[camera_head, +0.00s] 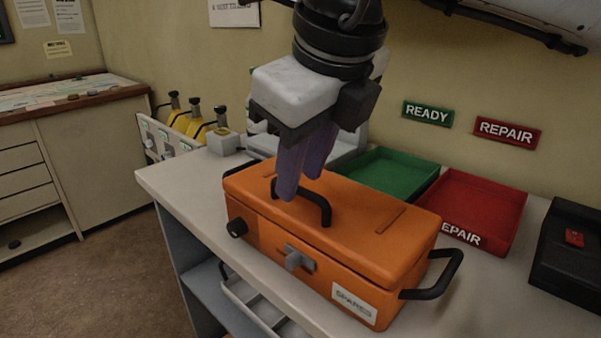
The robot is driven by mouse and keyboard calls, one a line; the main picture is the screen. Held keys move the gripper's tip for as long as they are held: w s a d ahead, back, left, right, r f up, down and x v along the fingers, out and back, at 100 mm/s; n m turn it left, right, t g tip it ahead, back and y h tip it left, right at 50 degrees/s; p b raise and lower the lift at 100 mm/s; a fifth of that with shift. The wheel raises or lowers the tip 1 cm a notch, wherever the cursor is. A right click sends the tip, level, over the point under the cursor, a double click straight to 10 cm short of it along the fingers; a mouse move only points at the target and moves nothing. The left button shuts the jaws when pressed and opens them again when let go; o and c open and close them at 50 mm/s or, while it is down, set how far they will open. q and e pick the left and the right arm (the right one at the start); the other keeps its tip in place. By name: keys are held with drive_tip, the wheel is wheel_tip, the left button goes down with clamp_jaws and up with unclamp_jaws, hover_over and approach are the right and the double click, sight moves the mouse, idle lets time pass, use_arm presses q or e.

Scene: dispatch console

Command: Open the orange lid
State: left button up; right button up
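The orange case (270,235) stands on the counter with its flat orange lid (365,212) down. A black arched handle (324,207) rises from the lid's left half. My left gripper is not in view.
A green tray (425,170) and a red tray (505,200) lie behind the case. A black device (570,245) stands at the right. Yellow bottles (200,125) stand at the back left. A black side handle (440,280) sticks out from the case's right end.

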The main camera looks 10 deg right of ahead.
drive_tip(key=shift+w+f, duration=0.15)
drive_tip(key=shift+f, duration=0.25)
clamp_jaws()
idle(1.2)
